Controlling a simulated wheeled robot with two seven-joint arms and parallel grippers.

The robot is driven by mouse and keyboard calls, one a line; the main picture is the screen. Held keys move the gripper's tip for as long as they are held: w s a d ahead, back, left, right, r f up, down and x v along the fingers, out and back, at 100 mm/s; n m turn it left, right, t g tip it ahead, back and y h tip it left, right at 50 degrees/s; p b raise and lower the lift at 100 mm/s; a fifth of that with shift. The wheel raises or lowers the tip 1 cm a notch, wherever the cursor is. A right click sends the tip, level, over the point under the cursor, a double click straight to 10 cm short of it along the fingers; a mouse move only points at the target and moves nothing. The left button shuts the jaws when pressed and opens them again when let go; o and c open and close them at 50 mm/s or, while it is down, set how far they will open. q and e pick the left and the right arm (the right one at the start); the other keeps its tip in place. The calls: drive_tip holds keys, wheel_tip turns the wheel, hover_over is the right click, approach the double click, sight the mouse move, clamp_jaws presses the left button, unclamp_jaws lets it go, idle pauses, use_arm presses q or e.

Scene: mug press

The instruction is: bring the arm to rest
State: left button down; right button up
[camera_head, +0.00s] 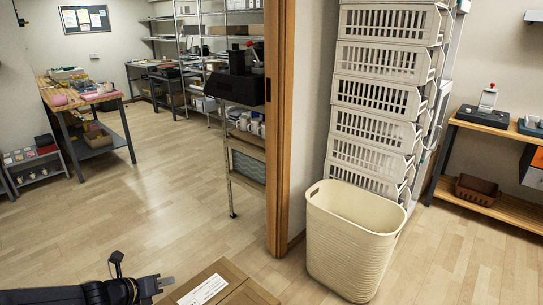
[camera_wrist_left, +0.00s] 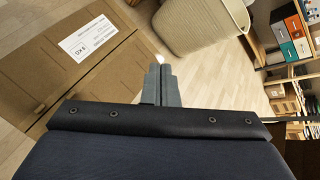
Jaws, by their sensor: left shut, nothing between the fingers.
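My left gripper (camera_head: 165,282) comes in from the lower left in the head view, low over the floor and just left of a cardboard box. Its fingers also show in the left wrist view (camera_wrist_left: 160,84), pressed together with nothing between them. My right gripper is in neither view.
The cardboard box (camera_head: 222,289) with a white label lies at the bottom. A cream bin (camera_head: 352,240) stands before stacked white crates (camera_head: 378,92). A wooden door post (camera_head: 280,130) parts the room. A workbench (camera_head: 85,98) stands far left. The floor (camera_head: 165,190) between is clear.

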use_arm(q)
drive_tip(key=s+d+r+m+g+p, duration=0.1)
drive_tip(key=s+d+r+m+g, duration=0.1)
drive_tip(key=s+d+r+m, duration=0.55)
drive_tip(key=s+d+r+m+g+p, duration=0.1)
drive_tip(key=s+d+r+m+p, duration=0.3)
drive_tip(key=r+m, duration=0.65)
drive_tip(key=s+a+r+m+g+y, duration=0.1)
drive_tip(key=s+r+m+y, duration=0.1)
drive_tip(key=s+m, duration=1.5)
drive_tip(key=shift+s+a+m+p, duration=0.2)
drive_tip(key=shift+a+m+p, duration=0.1)
drive_tip(key=shift+a, duration=0.1)
